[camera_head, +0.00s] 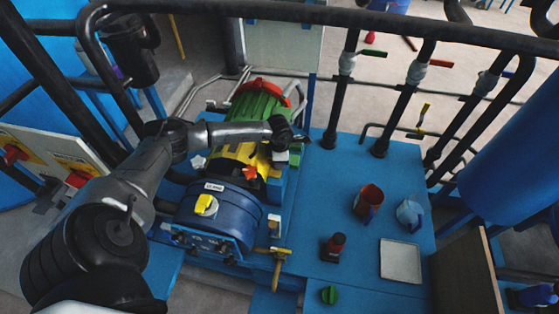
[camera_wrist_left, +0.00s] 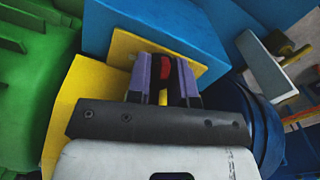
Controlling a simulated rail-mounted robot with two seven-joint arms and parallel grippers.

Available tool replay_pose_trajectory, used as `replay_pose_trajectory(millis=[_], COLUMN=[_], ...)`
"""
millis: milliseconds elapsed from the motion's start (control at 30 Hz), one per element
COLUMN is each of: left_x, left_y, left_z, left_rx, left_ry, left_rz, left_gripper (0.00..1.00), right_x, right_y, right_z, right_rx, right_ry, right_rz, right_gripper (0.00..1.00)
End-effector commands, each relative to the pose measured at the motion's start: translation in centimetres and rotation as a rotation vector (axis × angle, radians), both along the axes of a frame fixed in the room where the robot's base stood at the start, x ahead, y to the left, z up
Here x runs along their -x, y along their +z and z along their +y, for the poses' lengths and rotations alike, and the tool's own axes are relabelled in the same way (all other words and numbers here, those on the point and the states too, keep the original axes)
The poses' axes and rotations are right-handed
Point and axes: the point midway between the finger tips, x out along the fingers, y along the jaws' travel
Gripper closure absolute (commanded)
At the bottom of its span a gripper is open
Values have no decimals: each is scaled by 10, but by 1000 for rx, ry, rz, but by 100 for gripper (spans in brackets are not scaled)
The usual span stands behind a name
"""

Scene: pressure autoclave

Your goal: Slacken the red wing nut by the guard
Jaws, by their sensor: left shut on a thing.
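In the left wrist view, my left gripper (camera_wrist_left: 166,78) has its two purple-grey fingers closed around a red piece, the red wing nut (camera_wrist_left: 166,65). Only a small part of the nut shows between the fingers. A yellow guard (camera_wrist_left: 72,118) lies behind and beside the fingers, with a blue block (camera_wrist_left: 180,28) beyond. In the head view, my left gripper (camera_head: 281,148) is at the right side of the yellow guard (camera_head: 232,154), and its own wrist hides most of the grip. My right gripper is not in view.
A green motor (camera_head: 256,106) and a blue drum (camera_head: 222,212) flank the guard. On the blue deck to the right stand a brown cup (camera_head: 368,199), a dark red-capped bottle (camera_head: 334,246) and a pale tray (camera_head: 400,261). Dark rails cross above. The deck's middle is clear.

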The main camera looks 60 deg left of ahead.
Motion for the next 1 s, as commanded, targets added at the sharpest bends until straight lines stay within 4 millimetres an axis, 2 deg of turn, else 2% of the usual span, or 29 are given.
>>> replay_pose_trajectory(millis=[533, 567, 667, 900, 1000], left_x=[0, 0, -1, 0, -1], left_y=[1, 1, 1, 1, 7], left_z=[0, 0, 0, 0, 0], left_rx=[0, 0, 0, 0, 0], left_ry=[22, 22, 22, 21, 21], left_rz=[-1, -1, -1, -1, -2], left_gripper=[100, 78, 68, 68, 68], right_x=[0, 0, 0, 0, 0], right_y=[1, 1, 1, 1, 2], right_z=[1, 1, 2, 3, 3], right_rx=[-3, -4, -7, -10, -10], right_ry=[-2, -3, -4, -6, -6], right_rz=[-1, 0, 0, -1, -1], right_gripper=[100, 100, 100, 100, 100])
